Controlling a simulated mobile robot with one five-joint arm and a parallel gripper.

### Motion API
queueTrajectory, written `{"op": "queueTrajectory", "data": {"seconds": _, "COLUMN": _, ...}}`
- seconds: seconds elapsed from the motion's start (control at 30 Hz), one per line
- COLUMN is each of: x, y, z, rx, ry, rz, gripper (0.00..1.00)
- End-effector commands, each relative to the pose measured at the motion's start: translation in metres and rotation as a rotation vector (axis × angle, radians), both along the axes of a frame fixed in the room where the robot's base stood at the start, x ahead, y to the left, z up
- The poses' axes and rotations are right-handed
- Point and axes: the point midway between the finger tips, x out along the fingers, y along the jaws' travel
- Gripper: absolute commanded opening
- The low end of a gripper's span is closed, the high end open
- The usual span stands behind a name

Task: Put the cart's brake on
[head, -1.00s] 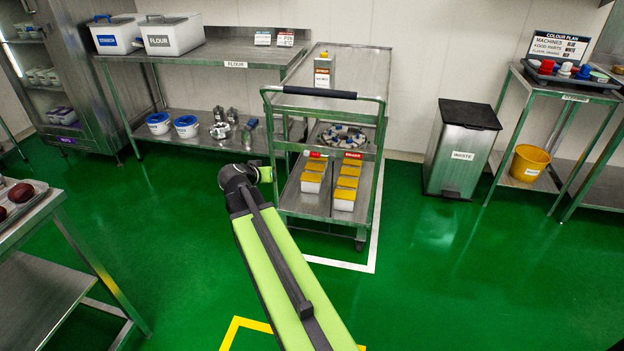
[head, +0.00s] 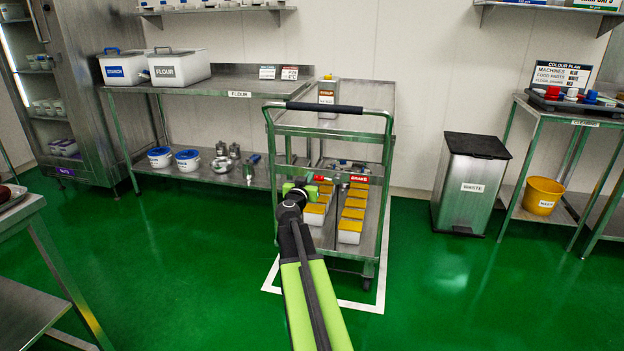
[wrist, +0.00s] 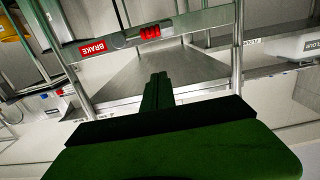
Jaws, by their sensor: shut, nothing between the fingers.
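The steel cart (head: 383,220) stands ahead, with a dark push handle (head: 325,107) on top. Its brake has a red grip (head: 320,178) on the crossbar beside a red BRAKE label (head: 359,179). In the wrist view the red grip (wrist: 150,32) lies along a grey rod, with the BRAKE label (wrist: 93,48) to its left. My gripper (head: 300,184) is at the cart's near side, just left of the red grip in the head view. In the wrist view my gripper (wrist: 158,80) is shut and empty, its tips short of the red grip and apparently apart from it.
Yellow-topped tubs (head: 352,215) stand on the cart's lower shelf, and a carton (head: 327,93) on its top. A steel table (head: 240,84) is behind left. A waste bin (head: 470,185) and yellow bucket (head: 543,194) are right. The green floor before the cart is clear.

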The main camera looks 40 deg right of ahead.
Motion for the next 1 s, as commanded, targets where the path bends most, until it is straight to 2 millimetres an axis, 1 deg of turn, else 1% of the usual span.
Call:
{"op": "queueTrajectory", "data": {"seconds": 0.17, "x": 0.018, "y": -0.025, "z": -0.002, "rx": 0.000, "ry": 0.000, "rz": 0.000, "gripper": 0.00}}
{"op": "queueTrajectory", "data": {"seconds": 0.47, "x": 0.053, "y": -0.081, "z": -0.005, "rx": 0.000, "ry": 0.000, "rz": 0.000, "gripper": 0.00}}
{"op": "queueTrajectory", "data": {"seconds": 0.5, "x": 0.052, "y": -0.081, "z": -0.021, "rx": 0.000, "ry": 0.000, "rz": 0.000, "gripper": 0.00}}
{"op": "queueTrajectory", "data": {"seconds": 0.53, "x": 0.051, "y": -0.080, "z": -0.029, "rx": 0.000, "ry": 0.000, "rz": 0.001, "gripper": 0.00}}
{"op": "queueTrajectory", "data": {"seconds": 0.63, "x": 0.052, "y": -0.082, "z": -0.042, "rx": 0.000, "ry": 0.000, "rz": 0.001, "gripper": 0.00}}
{"op": "queueTrajectory", "data": {"seconds": 0.73, "x": 0.053, "y": -0.083, "z": -0.046, "rx": 0.000, "ry": 0.000, "rz": 0.001, "gripper": 0.00}}
{"op": "queueTrajectory", "data": {"seconds": 1.0, "x": 0.053, "y": -0.083, "z": -0.044, "rx": 0.000, "ry": 0.000, "rz": 0.001, "gripper": 0.00}}
